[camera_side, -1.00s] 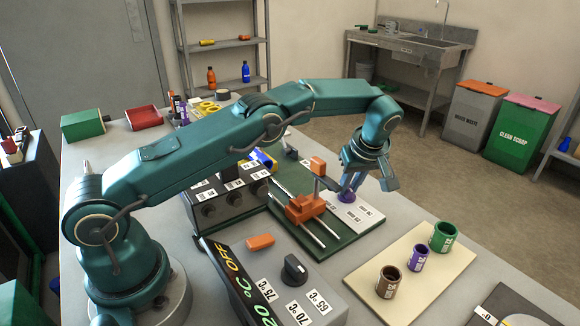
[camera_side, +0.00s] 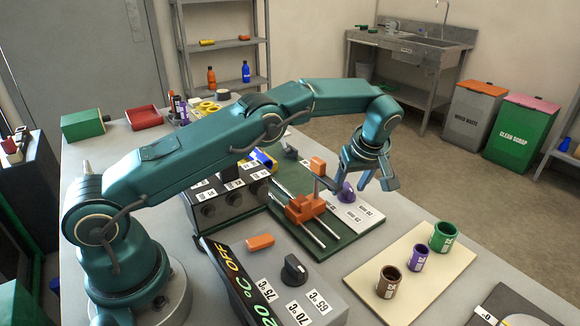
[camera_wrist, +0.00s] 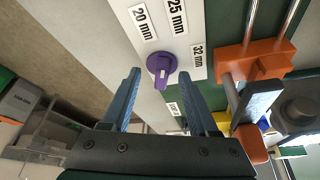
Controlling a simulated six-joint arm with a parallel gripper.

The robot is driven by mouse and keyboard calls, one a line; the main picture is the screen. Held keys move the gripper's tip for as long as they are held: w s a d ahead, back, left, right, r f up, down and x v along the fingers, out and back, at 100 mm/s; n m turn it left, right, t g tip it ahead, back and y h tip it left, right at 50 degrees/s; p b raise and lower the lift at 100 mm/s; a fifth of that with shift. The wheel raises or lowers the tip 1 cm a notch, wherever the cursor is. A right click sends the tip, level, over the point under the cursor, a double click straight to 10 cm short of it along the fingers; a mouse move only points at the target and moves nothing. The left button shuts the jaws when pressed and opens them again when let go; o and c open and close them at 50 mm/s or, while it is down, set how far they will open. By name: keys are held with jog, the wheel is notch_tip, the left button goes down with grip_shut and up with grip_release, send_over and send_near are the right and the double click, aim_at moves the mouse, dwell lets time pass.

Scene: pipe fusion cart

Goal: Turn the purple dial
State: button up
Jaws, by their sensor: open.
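The purple dial (camera_wrist: 161,66) sits on a white panel (camera_wrist: 192,20) with size labels around it. Its raised grip carries a white mark at the lower end in the wrist view. Labels reading 20 mm, 25 mm and 32 mm show, plus another small label that is too small to read. My gripper (camera_wrist: 160,75) is open, its two blue fingers apart on either side of the dial's line, with nothing held. I cannot tell the exact height gap between fingertips and dial.
An orange clamp (camera_side: 305,208) on metal rods stands beside the dial on a green base. A beige board (camera_side: 408,262) with brown, purple and green cups lies to the right. A control box with a black knob (camera_side: 294,268) is in front.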

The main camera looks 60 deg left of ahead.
jog(key=shift+v, duration=2.6)
jog(key=shift+c, duration=0.8)
jog(key=shift+x, duration=2.65)
jog(key=shift+s, duration=0.1)
grip_shut()
